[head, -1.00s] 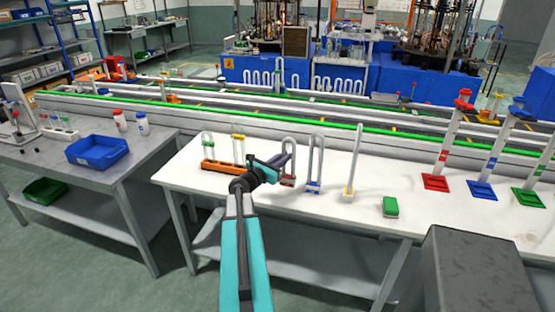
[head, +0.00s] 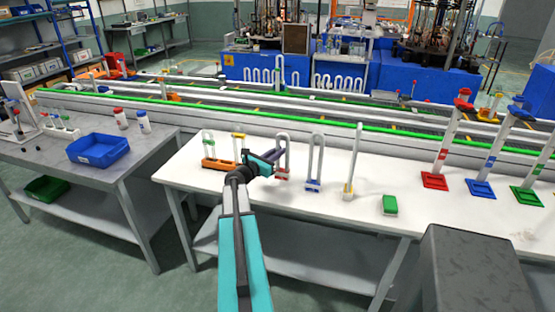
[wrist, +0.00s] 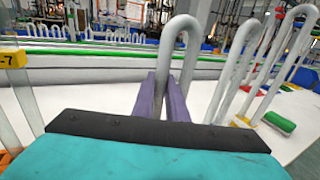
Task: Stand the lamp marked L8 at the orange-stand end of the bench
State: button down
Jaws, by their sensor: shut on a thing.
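My gripper (head: 272,156) is shut on a clear U-shaped lamp tube with a red base (head: 283,173). The lamp is upright above the white bench (head: 250,197), and I cannot tell whether it touches it. In the wrist view the purple fingers (wrist: 166,98) close around the lamp's tube (wrist: 187,55). No L8 mark can be read. The orange stand (head: 218,165) is on the bench to the left of my gripper.
A blue-based lamp (head: 314,184) and a yellow-based lamp (head: 349,189) stand to the right. A green block (head: 390,204) lies beyond them. Tall red (head: 435,181) and blue (head: 480,189) stands are farther right. The bench front has free room.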

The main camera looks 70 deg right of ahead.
jog(key=shift+w+d, duration=0.25)
jog(key=shift+w, duration=0.05)
jog(key=shift+s+a+f+p, duration=0.1)
jog(key=shift+f+p, duration=0.65)
jog(key=shift+f, duration=1.15)
jog(key=c, duration=1.8)
grip_release()
jog(key=shift+o, duration=0.2)
jog(key=b+v, duration=0.3)
jog(key=v, duration=0.9)
